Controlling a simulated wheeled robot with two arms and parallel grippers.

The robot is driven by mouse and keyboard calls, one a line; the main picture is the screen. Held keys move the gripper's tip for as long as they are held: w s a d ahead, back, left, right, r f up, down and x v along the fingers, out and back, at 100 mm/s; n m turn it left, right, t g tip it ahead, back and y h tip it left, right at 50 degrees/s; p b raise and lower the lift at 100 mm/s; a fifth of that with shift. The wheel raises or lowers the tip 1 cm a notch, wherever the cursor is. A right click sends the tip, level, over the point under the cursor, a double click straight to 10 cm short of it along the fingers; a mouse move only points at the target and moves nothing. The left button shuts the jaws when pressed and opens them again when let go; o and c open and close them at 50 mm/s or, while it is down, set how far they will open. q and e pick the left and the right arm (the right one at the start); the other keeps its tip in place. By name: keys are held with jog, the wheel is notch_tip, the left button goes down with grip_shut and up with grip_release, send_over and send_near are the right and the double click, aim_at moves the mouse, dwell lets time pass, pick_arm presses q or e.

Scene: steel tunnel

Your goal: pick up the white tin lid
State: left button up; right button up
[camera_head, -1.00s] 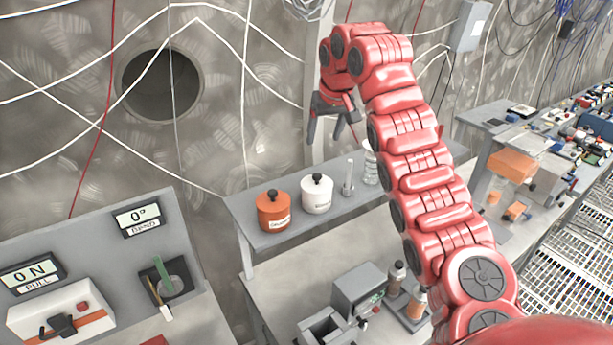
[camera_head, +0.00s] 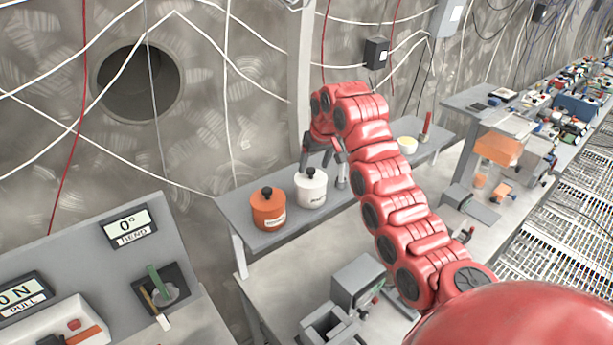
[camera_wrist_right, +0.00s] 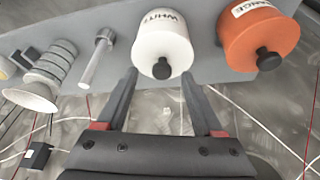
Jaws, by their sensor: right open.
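The white tin (camera_head: 312,192) stands upright on the grey shelf. Its white lid (camera_head: 303,176) is on it and has a black knob (camera_head: 310,170). My right gripper (camera_head: 322,162) is open and empty, close behind and above the tin. In the right wrist view, the black knob (camera_wrist_right: 161,69) lies between the tips of my right gripper (camera_wrist_right: 160,75), with the white tin (camera_wrist_right: 165,38) beyond. I cannot tell whether the fingers touch the lid. My left gripper is not in view.
An orange tin (camera_head: 269,212) with a black knob stands left of the white tin. A metal rod on a round base (camera_wrist_right: 97,60) and a ribbed cylinder (camera_wrist_right: 50,65) stand on its other side. The shelf (camera_head: 240,208) is bare at its left end.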

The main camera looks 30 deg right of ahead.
jog(key=shift+w+a+f, duration=0.1)
jog(key=shift+w+f, duration=0.8)
jog(key=shift+f, duration=0.15)
jog(key=shift+s+r, duration=0.2)
jog(key=shift+s, duration=0.15)
jog(key=shift+c, duration=0.3)
jog(key=shift+s, duration=0.15)
jog(key=shift+c, duration=1.3)
grip_shut()
jog(key=shift+w, duration=0.2)
